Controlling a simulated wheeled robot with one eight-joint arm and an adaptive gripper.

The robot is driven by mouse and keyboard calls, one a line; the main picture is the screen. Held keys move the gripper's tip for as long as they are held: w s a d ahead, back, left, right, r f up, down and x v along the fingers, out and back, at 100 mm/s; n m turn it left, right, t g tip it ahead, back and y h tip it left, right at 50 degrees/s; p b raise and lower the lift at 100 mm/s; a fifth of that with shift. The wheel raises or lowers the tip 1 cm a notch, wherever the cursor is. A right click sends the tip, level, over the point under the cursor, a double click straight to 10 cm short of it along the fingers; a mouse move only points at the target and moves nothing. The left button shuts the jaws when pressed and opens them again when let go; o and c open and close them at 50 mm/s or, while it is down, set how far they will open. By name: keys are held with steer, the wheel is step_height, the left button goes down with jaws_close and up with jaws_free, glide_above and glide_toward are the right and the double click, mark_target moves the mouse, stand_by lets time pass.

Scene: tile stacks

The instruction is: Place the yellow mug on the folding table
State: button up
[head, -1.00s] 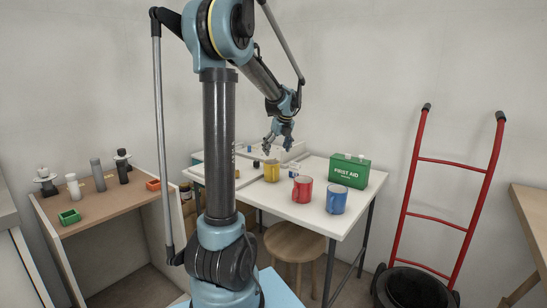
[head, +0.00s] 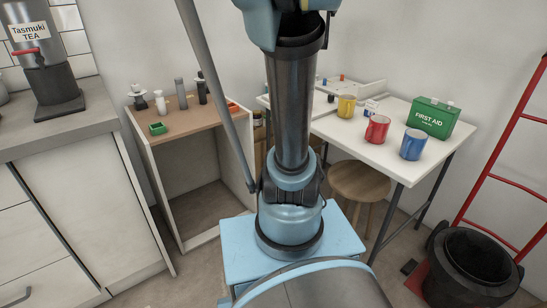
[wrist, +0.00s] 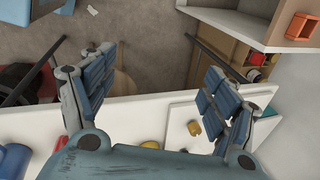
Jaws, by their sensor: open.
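The yellow mug (head: 346,106) stands upright on a white-topped table with dark legs (head: 372,150), toward its back left. This looks like the folding table; its folding parts cannot be made out. My gripper (wrist: 160,64) is open and empty in the wrist view, its fingers spread above the table's edge. A yellow shape (wrist: 150,145), likely the mug, is partly hidden behind the gripper's palm. My gripper is out of the head view, above the frame.
A red mug (head: 377,129), a blue mug (head: 413,144) and a green first aid box (head: 432,117) share the table. A wooden stool (head: 359,181) stands below. A brown-topped cabinet (head: 184,120) and grey counter (head: 50,126) lie left; a red hand truck (head: 512,130) stands right.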

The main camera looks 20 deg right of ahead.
steer(key=s+a+f+n, duration=0.5)
steer(key=s+n, duration=0.2)
steer(key=n, duration=0.1)
steer(key=s+a+f+n, duration=0.4)
steer(key=s+f+n, duration=0.2)
steer(key=s+n, duration=0.1)
steer(key=shift+s+a+n+g, duration=0.4)
steer(key=shift+s, duration=0.15)
